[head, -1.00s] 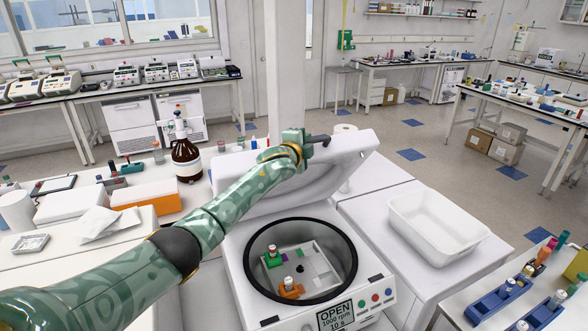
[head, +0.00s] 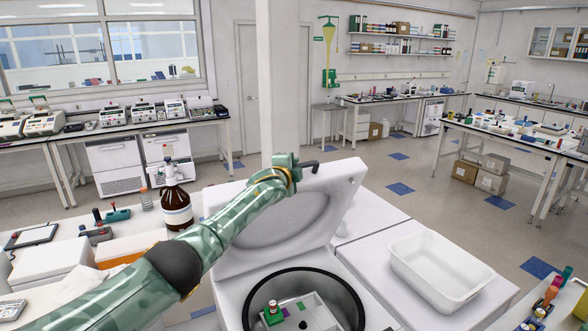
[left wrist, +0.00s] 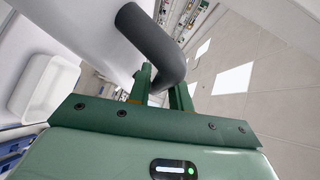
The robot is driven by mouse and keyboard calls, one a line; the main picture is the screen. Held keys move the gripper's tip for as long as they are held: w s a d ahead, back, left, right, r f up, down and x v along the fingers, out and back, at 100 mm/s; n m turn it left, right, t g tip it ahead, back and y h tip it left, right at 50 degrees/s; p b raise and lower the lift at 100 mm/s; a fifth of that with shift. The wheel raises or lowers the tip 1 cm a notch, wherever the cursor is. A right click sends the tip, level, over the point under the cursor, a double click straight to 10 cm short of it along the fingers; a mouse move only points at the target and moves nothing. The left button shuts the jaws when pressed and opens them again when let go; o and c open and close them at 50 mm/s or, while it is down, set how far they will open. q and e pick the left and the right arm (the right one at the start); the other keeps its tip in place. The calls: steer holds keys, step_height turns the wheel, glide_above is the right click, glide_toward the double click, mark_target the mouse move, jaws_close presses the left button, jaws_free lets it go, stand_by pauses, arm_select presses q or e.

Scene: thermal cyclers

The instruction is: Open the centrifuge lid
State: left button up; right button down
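The white centrifuge lid (head: 275,215) stands raised and tilted back above the centrifuge (head: 235,302). The dark-rimmed bowl (head: 340,283) is uncovered, and a green holder with a capped tube (head: 272,312) shows inside it. My left gripper (head: 308,165) is at the lid's upper edge, at the dark lid handle (head: 325,149). In the left wrist view, the curved grey handle (left wrist: 150,38) runs between the two green fingers of the left gripper (left wrist: 162,88), which appear closed on it. Part of one finger is hidden behind the handle. My right gripper is not in view.
A white empty tub (head: 440,268) sits on the neighbouring white unit to the right. A brown bottle (head: 175,208) stands left of the lid, behind my arm. Tube racks (head: 545,300) are at the lower right. Open floor lies beyond.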

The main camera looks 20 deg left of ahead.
arm_select(q)
steer(key=shift+o, duration=1.2)
steer(key=shift+s, duration=0.1)
steer(key=shift+s+d, duration=0.1)
steer(key=shift+s, duration=0.45)
steer(key=s+r+b, duration=0.1)
steer(key=s+r, duration=0.1)
steer(key=s, duration=1.2)
steer(key=shift+s+d, duration=0.4)
steer(key=shift+r, duration=0.1)
